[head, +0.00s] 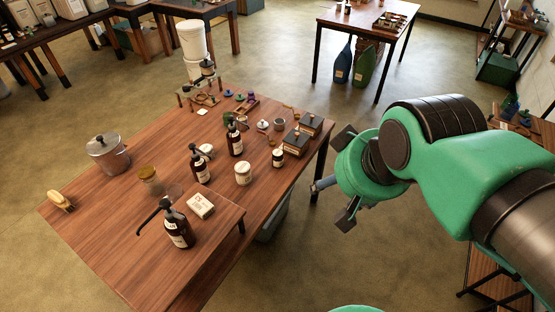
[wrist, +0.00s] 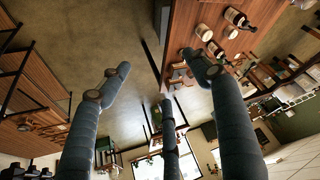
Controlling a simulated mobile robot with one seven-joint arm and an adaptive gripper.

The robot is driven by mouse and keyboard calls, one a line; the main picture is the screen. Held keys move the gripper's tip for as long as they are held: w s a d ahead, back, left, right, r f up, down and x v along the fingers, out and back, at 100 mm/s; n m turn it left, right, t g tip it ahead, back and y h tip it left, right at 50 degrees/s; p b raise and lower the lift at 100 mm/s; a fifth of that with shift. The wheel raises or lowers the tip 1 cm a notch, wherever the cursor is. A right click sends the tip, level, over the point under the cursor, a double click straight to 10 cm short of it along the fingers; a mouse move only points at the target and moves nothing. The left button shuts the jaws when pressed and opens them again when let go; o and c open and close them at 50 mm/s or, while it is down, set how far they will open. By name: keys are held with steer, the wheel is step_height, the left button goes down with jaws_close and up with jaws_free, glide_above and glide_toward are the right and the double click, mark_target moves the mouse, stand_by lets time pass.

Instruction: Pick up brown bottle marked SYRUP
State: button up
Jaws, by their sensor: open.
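Several dark brown bottles with white labels stand upright on the wooden table in the head view: a large pump bottle (head: 177,230) at the front, a brown bottle (head: 199,168) near the middle, another brown bottle (head: 235,140) behind it, and a small brown bottle (head: 278,158) near the right edge. The labels are too small to read, so I cannot tell which says SYRUP. My gripper (head: 330,180) is open and empty, off the table's right side. Its fingers (wrist: 155,75) are spread in the wrist view, where a brown bottle (wrist: 238,18) shows upside down on the table.
The wooden table (head: 112,235) also bears a metal pot (head: 108,155), a glass jar (head: 149,178), a white box (head: 200,205), a white tub (head: 243,173) and dark boxes (head: 296,143). White buckets (head: 192,40) stand behind. Open floor (head: 275,75) lies beyond the table.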

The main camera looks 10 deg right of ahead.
steer(key=n+g+y+p, duration=0.2)
steer(key=n+y+p, duration=0.1)
steer(key=n, duration=0.4)
glide_above(279, 153)
steer(key=s+d, duration=0.3)
steer(key=s, duration=0.1)
step_height(279, 153, down, 33)
steer(key=shift+w+a, duration=0.15)
steer(key=shift+x, duration=4.3)
